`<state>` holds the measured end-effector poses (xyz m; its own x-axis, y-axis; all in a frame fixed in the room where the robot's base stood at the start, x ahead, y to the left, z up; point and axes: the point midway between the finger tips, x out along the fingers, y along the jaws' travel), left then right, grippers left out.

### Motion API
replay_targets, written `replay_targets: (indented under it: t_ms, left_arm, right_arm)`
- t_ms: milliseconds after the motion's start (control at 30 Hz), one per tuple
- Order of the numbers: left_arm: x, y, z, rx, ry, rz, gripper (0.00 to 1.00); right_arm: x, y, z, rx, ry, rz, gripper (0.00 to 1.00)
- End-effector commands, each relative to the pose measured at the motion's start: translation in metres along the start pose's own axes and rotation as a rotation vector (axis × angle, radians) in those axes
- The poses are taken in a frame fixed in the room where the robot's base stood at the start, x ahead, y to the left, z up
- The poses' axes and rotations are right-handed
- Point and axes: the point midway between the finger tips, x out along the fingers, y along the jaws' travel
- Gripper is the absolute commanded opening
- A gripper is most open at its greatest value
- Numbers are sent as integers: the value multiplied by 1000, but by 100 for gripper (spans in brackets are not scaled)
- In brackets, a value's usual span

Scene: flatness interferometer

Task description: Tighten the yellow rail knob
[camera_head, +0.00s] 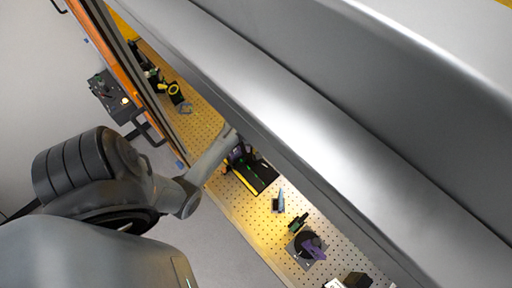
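A small yellow ring-shaped part (174,88), possibly the yellow rail knob, shows beside dark hardware at the upper left of the perforated board; I cannot tell whether it is tight. My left arm comes in from the lower left and reaches over the board. Its far end lies to the right of and below the yellow part, apart from it. The fingertips of my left gripper cannot be made out near the dark parts and the silver edge there. My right gripper is not in view.
The perforated board (262,213) carries a black yellow-edged part (262,176), a small grey-blue piece (279,201) and a round black mount with a purple part (312,246). An orange-edged frame (112,58) runs along the upper left. A broad silver surface covers the right.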

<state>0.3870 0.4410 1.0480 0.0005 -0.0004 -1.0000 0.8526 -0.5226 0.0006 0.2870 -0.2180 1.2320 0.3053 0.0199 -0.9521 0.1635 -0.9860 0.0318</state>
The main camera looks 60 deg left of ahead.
Motion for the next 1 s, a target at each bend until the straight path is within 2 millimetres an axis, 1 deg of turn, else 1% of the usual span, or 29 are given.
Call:
replay_targets:
  t_ms: [167,200,367,500,567,800,1000]
  left_arm:
    - [0,0,0,-1,0,0,57]
    - [0,0,0,-1,0,0,55]
    - [0,0,0,-1,0,0,31]
    - [0,0,0,-1,0,-1,9]
    - [0,0,0,-1,0,-1,1]
    - [0,0,0,18,0,-1,1]
    - [0,0,0,98,0,-1,1]
  right_arm:
    - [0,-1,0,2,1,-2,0]
    - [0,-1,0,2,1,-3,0]
    - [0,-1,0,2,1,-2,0]
    - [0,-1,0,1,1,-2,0]
    - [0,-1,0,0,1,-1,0]
    - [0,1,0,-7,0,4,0]
    - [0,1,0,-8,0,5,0]
